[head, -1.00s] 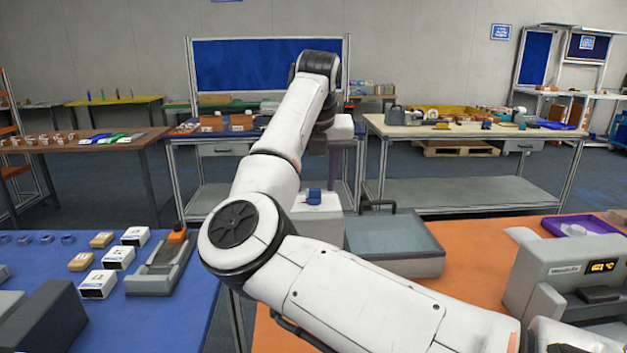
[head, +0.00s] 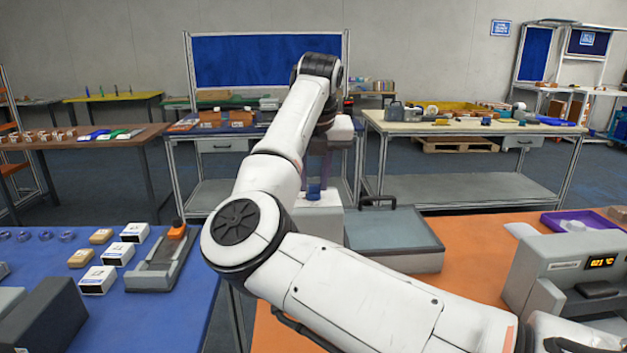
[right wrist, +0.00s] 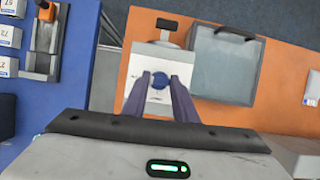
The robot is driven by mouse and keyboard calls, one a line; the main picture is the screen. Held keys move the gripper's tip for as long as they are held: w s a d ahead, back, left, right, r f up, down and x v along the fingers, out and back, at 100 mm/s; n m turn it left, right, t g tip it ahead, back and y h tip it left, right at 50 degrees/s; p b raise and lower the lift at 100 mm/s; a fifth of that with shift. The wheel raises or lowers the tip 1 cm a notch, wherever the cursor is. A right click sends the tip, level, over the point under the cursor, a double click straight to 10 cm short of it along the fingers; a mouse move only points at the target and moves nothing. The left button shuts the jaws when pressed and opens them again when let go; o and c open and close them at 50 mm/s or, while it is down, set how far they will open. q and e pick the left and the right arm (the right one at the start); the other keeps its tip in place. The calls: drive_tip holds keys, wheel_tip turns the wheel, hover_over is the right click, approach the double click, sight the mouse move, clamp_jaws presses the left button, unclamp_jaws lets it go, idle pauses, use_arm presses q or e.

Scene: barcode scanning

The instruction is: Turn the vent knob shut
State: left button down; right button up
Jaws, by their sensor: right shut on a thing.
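The blue vent knob (right wrist: 160,79) sits on the top face of a pale box (right wrist: 146,61) in the right wrist view. The box (head: 322,222) also shows in the head view, on the orange table. My right gripper (head: 315,187) points down at the knob, with its purple fingers on either side of it. It is shut on the knob. Markings on the box face are partly visible but too small to read. My left gripper is not in view.
A grey lidded case (head: 395,240) with a dark handle stands right beside the box. A grey device with a lit display (head: 600,262) is at the right. The blue table (head: 150,315) at left holds small boxes and a grey fixture with an orange part (head: 177,229).

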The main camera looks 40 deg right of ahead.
drive_tip(key=n+b, duration=0.2)
drive_tip(key=shift+d+f+n+t+y, duration=0.1)
drive_tip(key=shift+f+n+t+y, duration=0.05)
drive_tip(key=shift+n+t+y, duration=0.2)
drive_tip(key=shift+n+y+b, duration=0.45)
drive_tip(key=shift+n+b, duration=0.35)
drive_tip(key=shift+n, duration=0.05)
drive_tip(key=n+y+b, duration=0.1)
drive_tip(key=n, duration=0.1)
drive_tip(key=shift+s+d+n, duration=0.1)
drive_tip(key=shift+d+n, duration=0.05)
drive_tip(key=shift+n, duration=0.25)
drive_tip(key=shift+d+n+y+b, duration=0.1)
drive_tip(key=shift+n+y+b, duration=0.3)
drive_tip(key=shift+n, duration=0.4)
drive_tip(key=shift+r+n+y, duration=0.2)
drive_tip(key=shift+n+y, duration=0.1)
drive_tip(key=shift+n, duration=0.7)
drive_tip(key=shift+d+n+y, duration=0.1)
drive_tip(key=shift+n+y, duration=0.3)
drive_tip(key=shift+n, duration=0.5)
drive_tip(key=n+y+p, duration=0.1)
drive_tip(key=n, duration=0.2)
drive_tip(key=shift+r, duration=0.1)
drive_tip(key=shift+d+n+g+p, duration=0.1)
drive_tip(key=shift+n+g+p, duration=0.6)
drive_tip(key=shift+n, duration=0.2)
drive_tip(key=shift+y, duration=0.3)
